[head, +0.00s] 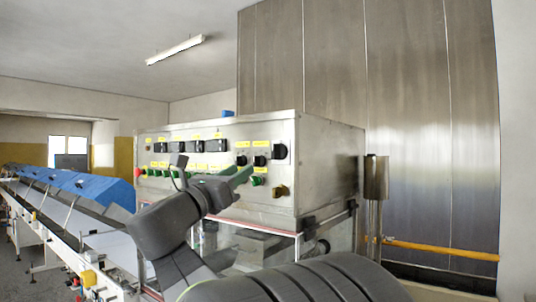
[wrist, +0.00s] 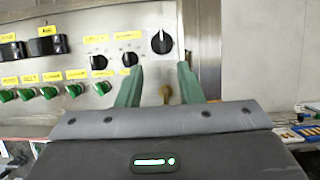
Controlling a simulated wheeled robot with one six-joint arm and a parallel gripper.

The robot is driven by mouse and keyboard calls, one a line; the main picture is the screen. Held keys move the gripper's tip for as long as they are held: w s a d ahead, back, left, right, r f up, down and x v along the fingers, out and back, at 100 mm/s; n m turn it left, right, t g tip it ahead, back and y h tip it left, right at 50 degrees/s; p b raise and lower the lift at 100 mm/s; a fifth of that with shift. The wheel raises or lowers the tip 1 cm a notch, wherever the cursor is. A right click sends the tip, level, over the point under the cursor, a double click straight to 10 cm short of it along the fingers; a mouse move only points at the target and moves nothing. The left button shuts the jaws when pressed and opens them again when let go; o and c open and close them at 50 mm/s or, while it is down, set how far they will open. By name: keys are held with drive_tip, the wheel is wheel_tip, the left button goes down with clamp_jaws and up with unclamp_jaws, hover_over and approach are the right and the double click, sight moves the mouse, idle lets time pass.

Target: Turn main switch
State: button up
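A large black rotary switch (wrist: 161,41) with a white mark, which looks like the main switch, is at the upper right of the steel control panel (wrist: 200,40). It also shows in the head view (head: 280,151). My gripper (wrist: 160,68) is open, with its two green fingers apart and nothing between them. In the wrist view the switch appears just beyond the fingertips, between their lines. In the head view my gripper (head: 246,172) is in front of the panel, left of and below the switch. I cannot tell the exact gap to the panel.
Smaller black knobs (wrist: 130,59) sit left of the switch, above a row of green knobs (wrist: 48,92). A brass-coloured knob (head: 280,191) is below the switch. A conveyor (head: 70,215) with blue covers runs left. A metal cylinder (head: 376,178) stands right of the cabinet.

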sight(272, 149)
drive_tip(key=p+x, duration=0.4)
drive_tip(key=x, duration=0.9)
drive_tip(key=shift+d, duration=0.2)
clamp_jaws()
